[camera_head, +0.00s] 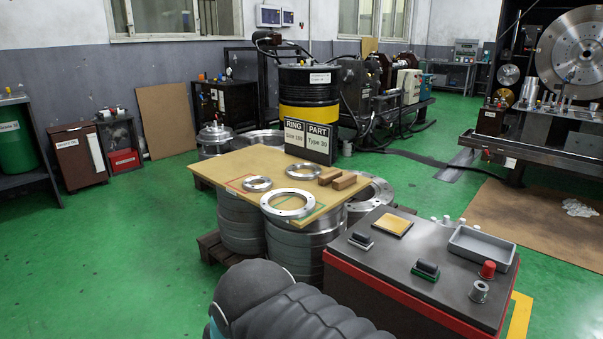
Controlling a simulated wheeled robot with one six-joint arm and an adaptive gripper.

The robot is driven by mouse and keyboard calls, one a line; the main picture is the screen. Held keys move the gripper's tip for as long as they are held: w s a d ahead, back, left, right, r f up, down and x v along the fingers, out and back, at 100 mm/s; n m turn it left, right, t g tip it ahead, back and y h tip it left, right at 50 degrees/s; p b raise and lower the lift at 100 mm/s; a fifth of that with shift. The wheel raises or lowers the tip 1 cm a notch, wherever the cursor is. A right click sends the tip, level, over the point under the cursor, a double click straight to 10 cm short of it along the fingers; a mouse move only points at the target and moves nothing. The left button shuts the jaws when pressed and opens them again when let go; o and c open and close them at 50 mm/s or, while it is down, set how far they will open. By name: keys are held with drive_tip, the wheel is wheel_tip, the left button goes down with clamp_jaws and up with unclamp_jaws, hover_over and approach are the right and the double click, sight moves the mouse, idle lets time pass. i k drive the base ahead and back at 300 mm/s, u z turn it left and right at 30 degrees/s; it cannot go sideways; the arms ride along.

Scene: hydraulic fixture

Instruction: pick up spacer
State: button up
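No thing in the camera_head view is marked as the spacer, and I cannot tell for sure which one it is. On the wooden board (223,168) lie a small metal ring (247,183), a larger flat metal ring with holes (267,204), and two brown blocks (343,181) side by side. The larger ring lies near the board's front edge, by a green outline; the small ring is by a red outline. My gripper is not in view; only a dark, ribbed part, seemingly of my arm, shows at the bottom.
The board rests on stacked metal rings (243,222). A sign (309,142) stands at its back. A red and grey cabinet (390,283) at front right bears a grey tray (482,248), a red cap (488,269), a metal cup (478,291) and black-handled pieces. Green floor is clear at left.

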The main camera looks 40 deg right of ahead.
sight(339, 183)
drive_tip(key=i, duration=3.7)
drive_tip(key=z, duration=3.5)
